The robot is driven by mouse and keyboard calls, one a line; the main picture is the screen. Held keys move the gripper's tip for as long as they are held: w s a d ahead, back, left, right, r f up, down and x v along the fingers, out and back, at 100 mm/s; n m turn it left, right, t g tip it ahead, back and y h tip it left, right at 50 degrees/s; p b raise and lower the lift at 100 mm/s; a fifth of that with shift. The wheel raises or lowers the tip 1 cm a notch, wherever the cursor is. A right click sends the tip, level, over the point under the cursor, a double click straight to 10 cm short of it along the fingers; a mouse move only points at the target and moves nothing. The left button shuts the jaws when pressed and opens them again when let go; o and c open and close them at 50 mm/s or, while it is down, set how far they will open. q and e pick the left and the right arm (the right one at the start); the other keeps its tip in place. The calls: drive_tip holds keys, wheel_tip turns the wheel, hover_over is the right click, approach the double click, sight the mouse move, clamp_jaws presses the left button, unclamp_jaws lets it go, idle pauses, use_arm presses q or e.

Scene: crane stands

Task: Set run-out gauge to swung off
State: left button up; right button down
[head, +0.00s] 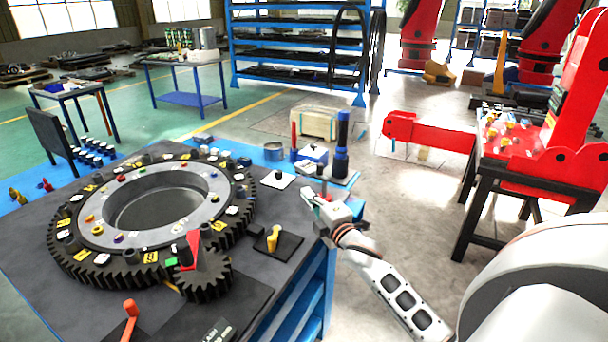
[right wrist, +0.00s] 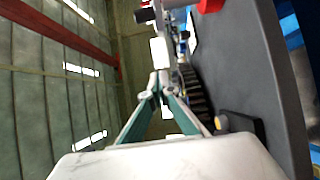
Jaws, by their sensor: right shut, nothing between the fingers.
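My right gripper (head: 310,194) is over the right edge of the grey workbench in the head view, its fingers shut with nothing between them. In the right wrist view its green-sided fingers (right wrist: 159,82) come together at the tips. A small dark and grey fitting (head: 308,168) sits just beyond the fingertips, near a blue post (head: 341,150); it may be the run-out gauge, but I cannot tell for sure. In the wrist view a pale block (right wrist: 159,52) shows just past the tips; contact is unclear. My left gripper is out of view.
A large toothed ring (head: 95,262) fills the bench, with a red-levered pinion (head: 205,278) in front. A yellow handle (head: 273,238) stands on a black plate near the gripper. A red machine (head: 435,135) stands right, across open floor.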

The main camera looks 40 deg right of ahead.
sight(313, 166)
use_arm(q)
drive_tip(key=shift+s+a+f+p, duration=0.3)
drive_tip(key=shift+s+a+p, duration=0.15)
drive_tip(key=shift+p, duration=0.15)
use_arm(e)
drive_tip(key=w+d, duration=0.5)
drive_tip(key=w, duration=0.5)
drive_tip(key=shift+d+f, duration=0.2)
drive_tip(key=shift+d, duration=0.05)
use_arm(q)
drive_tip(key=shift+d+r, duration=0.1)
use_arm(e)
drive_tip(key=shift+w, duration=0.1)
